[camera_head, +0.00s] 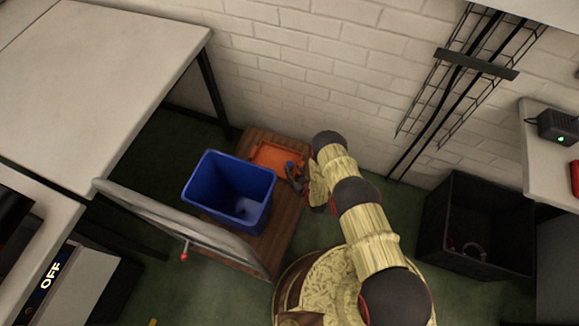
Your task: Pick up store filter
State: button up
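My arm reaches away from my base, and my gripper (294,176) is low at the right edge of an orange tray-like thing (268,156). A small blue part shows at the gripper, and I cannot tell whether it belongs to the gripper or is something held. The fingers are too small and partly hidden to show whether they are open or shut. A blue bin (205,187) stands just left of the gripper, with a pale patch on its inside floor. I cannot make out a filter for certain.
The bin and orange thing rest on a brown slatted wooden surface (285,215). A grey panel (165,217) with a red knob stands front left. White tables (90,80) fill the left. A black crate (435,225) with something round inside stands right. A brick wall closes the back.

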aim_at(291, 167)
jog(key=b+x, duration=0.1)
jog(key=x, duration=0.1)
jog(key=b+x, duration=0.1)
jog(key=x, duration=0.1)
jog(key=b+x, duration=0.1)
jog(key=x, duration=0.1)
jog(key=shift+d+f, duration=0.2)
jog(key=shift+f, duration=0.1)
jog(key=shift+w+a+f+b, duration=0.15)
jog(key=shift+w+a+b, duration=0.05)
jog(key=shift+w+b, duration=0.25)
jog(key=c, duration=0.8)
